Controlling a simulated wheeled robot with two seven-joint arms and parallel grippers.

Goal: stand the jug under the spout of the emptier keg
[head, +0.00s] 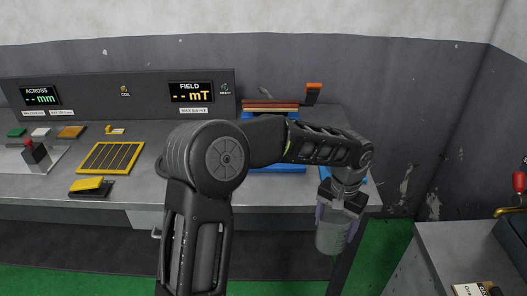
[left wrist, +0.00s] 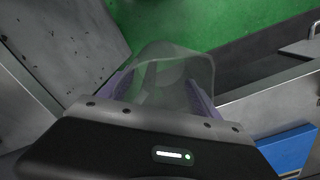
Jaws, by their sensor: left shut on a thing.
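A translucent grey jug (head: 333,237) hangs roughly upright from my left gripper (head: 340,205). The gripper's purple-padded fingers are shut on it from both sides. In the left wrist view the jug (left wrist: 168,72) shows see-through between the pads, with the green floor beyond it. It is in the air just off the right front corner of the long bench, over the gap to the right-hand table. No keg or spout can be made out for certain. My right gripper is not in view.
The long grey bench (head: 130,190) carries a yellow-framed panel (head: 110,158), two displays and a blue fixture partly hidden by my arm. The right-hand table (head: 450,240) holds a dark block (head: 515,228) by a red-handled lever (head: 518,182), and cards. Green floor shows between.

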